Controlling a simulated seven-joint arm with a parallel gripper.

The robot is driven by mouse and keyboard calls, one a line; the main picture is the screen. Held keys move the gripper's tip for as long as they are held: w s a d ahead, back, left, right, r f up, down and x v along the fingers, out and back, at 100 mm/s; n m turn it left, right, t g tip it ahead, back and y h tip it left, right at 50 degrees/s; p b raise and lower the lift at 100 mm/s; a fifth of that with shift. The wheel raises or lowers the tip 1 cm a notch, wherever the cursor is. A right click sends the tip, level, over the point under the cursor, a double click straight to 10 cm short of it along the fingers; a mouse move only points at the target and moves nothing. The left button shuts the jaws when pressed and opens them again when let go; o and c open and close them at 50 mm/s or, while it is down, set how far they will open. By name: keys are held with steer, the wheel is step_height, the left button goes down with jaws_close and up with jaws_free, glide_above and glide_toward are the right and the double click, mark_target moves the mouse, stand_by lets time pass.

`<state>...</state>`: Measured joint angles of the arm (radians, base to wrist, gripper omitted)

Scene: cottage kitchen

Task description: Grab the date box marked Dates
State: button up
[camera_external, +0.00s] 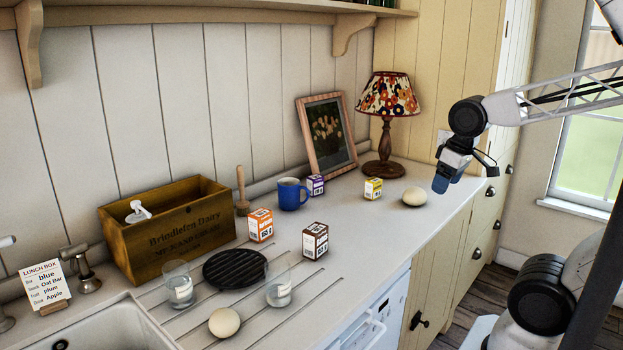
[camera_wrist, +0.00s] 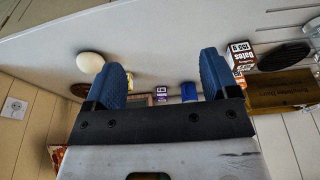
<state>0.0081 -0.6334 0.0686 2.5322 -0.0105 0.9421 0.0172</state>
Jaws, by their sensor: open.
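The date box (camera_external: 315,241) is a small brown and white carton standing upright near the middle of the white worktop. In the wrist view, the date box (camera_wrist: 240,54) reads "Dates" and lies just right of the right finger, and the view is upside down. My gripper (camera_external: 441,184) is open and empty, with blue fingers, above the worktop's front edge at the right, well apart from the box. In the wrist view, my gripper (camera_wrist: 160,80) has nothing between its fingertips but distant worktop and objects.
An orange carton (camera_external: 260,225) stands left of the date box. A blue mug (camera_external: 292,194), a purple carton (camera_external: 316,185) and a yellow carton (camera_external: 373,189) stand behind. A pale round object (camera_external: 414,196) lies near my gripper. Glasses and a black trivet (camera_external: 235,268) are at the left. Worktop right of the box is clear.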

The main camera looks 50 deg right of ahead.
stand_by(0.3)
steer(key=m+g+y, duration=0.4)
steer(key=m+y, duration=0.9)
steer(key=m, duration=0.3)
glide_toward(318, 230)
steer(key=s+a, duration=0.2)
steer(key=shift+w+a+f+m+y, duration=0.2)
steer(key=shift+w+f+m+y, duration=0.2)
steer(key=shift+w+f, duration=0.4)
steer(key=shift+x, duration=1.25)
steer(key=shift+a, duration=0.1)
